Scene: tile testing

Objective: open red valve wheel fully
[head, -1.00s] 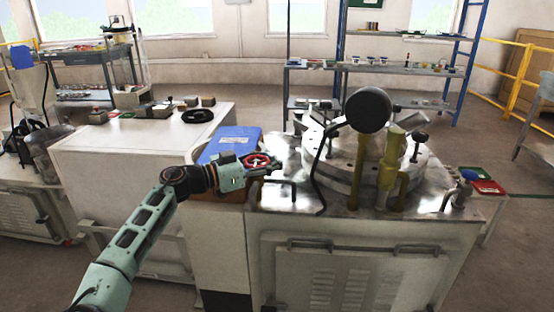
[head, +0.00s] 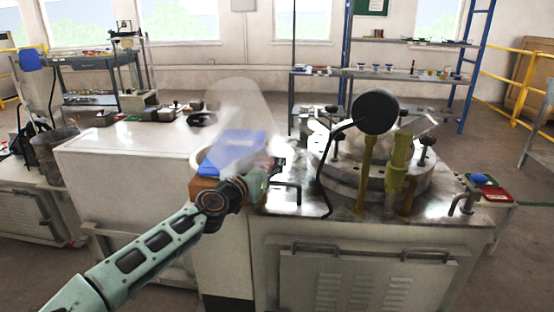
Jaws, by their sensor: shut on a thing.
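My gripper (head: 270,172) is at the left edge of the metal machine top, at the spot of the red valve wheel. It is shut on the wheel, though the fingers are small and partly hazed over. The wheel is almost wholly hidden behind the gripper and haze, so its turn cannot be read. My arm reaches in from the lower left.
A bent metal handle (head: 289,190) stands close on the right. The round plated machine (head: 375,178) with a black disc-shaped head (head: 376,111) is farther right.

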